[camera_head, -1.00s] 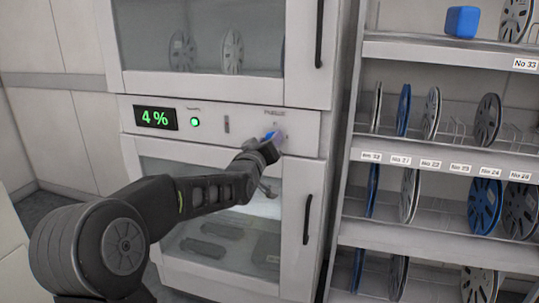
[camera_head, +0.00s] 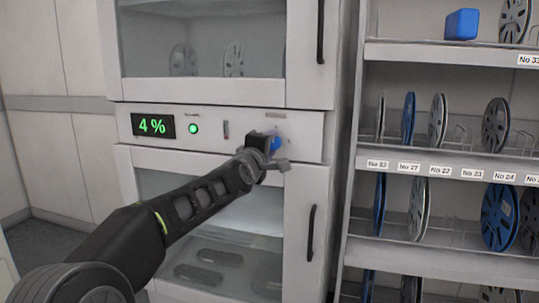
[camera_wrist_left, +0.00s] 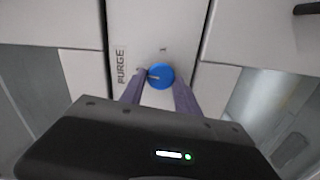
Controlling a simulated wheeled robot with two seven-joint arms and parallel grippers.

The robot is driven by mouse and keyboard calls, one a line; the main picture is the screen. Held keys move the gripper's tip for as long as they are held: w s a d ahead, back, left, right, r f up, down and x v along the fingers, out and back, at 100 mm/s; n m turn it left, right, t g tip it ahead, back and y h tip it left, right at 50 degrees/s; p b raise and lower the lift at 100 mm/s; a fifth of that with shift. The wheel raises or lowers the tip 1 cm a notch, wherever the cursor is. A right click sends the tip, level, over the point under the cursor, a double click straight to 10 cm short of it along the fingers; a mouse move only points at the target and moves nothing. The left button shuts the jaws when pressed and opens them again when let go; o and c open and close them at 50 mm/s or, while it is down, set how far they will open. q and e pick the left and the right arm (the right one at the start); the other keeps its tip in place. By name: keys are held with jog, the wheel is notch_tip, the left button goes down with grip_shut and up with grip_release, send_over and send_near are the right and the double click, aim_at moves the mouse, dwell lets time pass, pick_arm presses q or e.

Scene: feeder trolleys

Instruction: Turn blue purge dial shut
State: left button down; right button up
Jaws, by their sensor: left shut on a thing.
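The blue purge dial (camera_head: 276,143) sits on the white control panel, partly hidden behind my left gripper in the head view. In the left wrist view the round blue dial (camera_wrist_left: 160,76) shows beside the word PURGE, with a pale pointer line toward the left. My left gripper (camera_head: 272,146) is at the dial, its fingers on either side of it and shut on it; the fingertips also show in the left wrist view (camera_wrist_left: 158,82). My right gripper is not in view.
The panel (camera_head: 225,115) has a green 4 % display (camera_head: 153,126) and a green lamp (camera_head: 193,128). Glass-fronted cabinet doors with black handles (camera_head: 309,233) are above and below. A shelf (camera_head: 440,160) with several reels stands close on the right.

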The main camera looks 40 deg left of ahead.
pick_arm(q)
jog(key=shift+n+b, duration=0.3)
jog(key=shift+n, duration=0.4)
jog(key=c, duration=0.9)
grip_release()
jog(key=shift+c, duration=0.2)
jog(key=shift+s, duration=0.1)
jog(key=v, duration=0.7)
jog(key=shift+s+d, duration=0.15)
jog(key=shift+s, duration=0.1)
